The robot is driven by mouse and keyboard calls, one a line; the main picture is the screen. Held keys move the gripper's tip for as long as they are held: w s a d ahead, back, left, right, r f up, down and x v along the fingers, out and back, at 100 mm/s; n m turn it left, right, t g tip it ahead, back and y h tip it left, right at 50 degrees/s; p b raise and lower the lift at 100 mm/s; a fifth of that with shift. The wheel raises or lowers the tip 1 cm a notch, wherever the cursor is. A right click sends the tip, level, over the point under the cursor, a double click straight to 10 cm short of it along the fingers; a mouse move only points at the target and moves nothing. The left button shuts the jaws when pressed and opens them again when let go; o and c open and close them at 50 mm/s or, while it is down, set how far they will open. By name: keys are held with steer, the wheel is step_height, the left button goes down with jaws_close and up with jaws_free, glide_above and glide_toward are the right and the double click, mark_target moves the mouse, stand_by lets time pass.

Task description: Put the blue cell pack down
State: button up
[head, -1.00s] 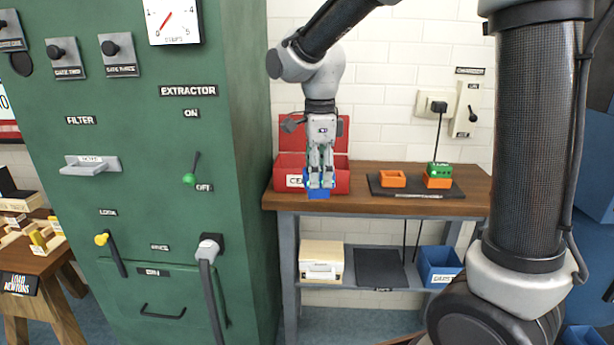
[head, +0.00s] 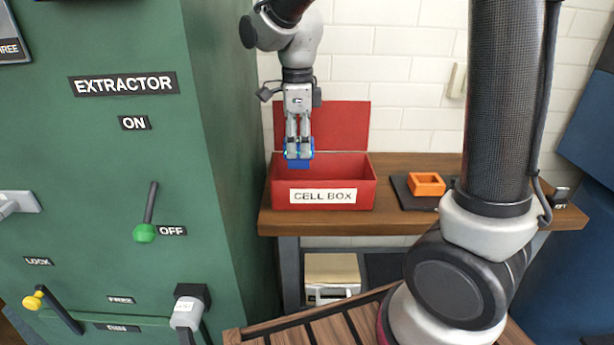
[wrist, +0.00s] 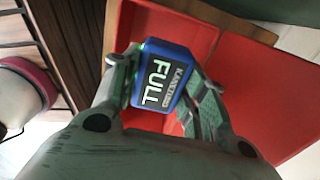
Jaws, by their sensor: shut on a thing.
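The blue cell pack (head: 299,164) is held between the fingers of my gripper (head: 298,150). In the wrist view the pack (wrist: 161,78) shows a black label reading "FULL", and my gripper (wrist: 155,85) is shut on its sides. The red cell box (head: 364,196), labelled "CELL BOX", stands on the wooden bench with its lid up at the back. In the head view the pack overlaps the box's open top. In the wrist view the red box (wrist: 245,110) lies beneath and around the pack. Whether the pack touches the box floor cannot be told.
The wooden bench (head: 415,224) carries a dark mat with an orange holder (head: 427,184) right of the box. The green extractor cabinet (head: 215,240) stands close on the left. A beige box (head: 332,275) sits on the shelf below.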

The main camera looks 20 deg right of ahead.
step_height(320, 180, down, 8)
steer(key=shift+r, duration=0.15)
stand_by(0.4)
steer(key=o, duration=1.1)
